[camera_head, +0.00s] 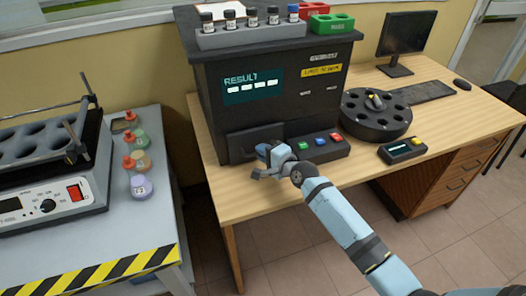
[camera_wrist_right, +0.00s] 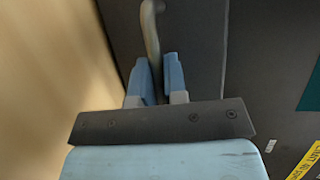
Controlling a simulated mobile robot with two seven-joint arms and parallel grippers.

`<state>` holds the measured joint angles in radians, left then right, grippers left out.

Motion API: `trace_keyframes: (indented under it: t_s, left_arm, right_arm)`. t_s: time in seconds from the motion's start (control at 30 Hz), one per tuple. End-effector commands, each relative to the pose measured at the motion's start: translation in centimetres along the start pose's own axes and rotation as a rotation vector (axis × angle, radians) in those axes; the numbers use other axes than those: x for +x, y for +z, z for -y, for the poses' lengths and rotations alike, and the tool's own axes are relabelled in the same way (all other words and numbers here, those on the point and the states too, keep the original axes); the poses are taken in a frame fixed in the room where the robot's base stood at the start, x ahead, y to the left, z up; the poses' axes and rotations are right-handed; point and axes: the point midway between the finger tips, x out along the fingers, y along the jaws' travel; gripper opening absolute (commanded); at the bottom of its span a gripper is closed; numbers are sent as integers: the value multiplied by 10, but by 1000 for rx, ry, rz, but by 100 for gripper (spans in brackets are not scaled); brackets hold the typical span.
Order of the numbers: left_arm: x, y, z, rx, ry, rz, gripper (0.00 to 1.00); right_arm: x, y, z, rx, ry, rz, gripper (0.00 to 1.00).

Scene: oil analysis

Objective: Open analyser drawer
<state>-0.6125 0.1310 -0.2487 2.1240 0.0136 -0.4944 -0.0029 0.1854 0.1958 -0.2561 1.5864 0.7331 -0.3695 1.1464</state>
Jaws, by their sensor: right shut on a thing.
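The analyser (camera_head: 285,92) is a dark box on the wooden desk, with a "RESULT" display on its front. Its drawer front (camera_head: 240,143) is low on the left of that face and looks about flush with it. My right gripper (camera_head: 262,160) is in front of the drawer. In the right wrist view, the fingers of my right gripper (camera_wrist_right: 155,75) are shut on the curved metal drawer handle (camera_wrist_right: 150,28), one finger on each side. In the head view the gripper hides most of the handle. My left gripper is not in view.
Colored buttons (camera_head: 319,140) are right of the drawer. A round dark carousel (camera_head: 376,125) and small handheld device (camera_head: 401,151) stand farther right. A vial rack (camera_head: 250,37) is on the analyser. A grey bench (camera_head: 90,235) with flasks is left. Bare desk lies before the drawer.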

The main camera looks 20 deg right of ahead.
Motion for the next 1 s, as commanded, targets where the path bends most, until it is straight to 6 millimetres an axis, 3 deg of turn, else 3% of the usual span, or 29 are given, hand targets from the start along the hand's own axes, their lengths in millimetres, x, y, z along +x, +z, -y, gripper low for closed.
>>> trace_keyframes:
  t_s: [0.2, 0.5, 0.9, 0.93, 1.0]
  left_arm:
    - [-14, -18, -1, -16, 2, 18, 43]
    - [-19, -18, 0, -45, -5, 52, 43]
    - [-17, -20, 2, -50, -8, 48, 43]
    - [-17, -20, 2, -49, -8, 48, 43]
    - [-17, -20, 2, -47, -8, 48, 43]
  right_arm:
    - [-41, 17, -4, 2, 8, 1, 0]
    - [-100, 42, -20, 1, 5, 2, 0]
    - [-108, 46, -24, 1, 2, 2, 0]
    - [-108, 46, -24, 1, 3, 2, 15]
    - [-108, 45, -24, 1, 2, 2, 31]
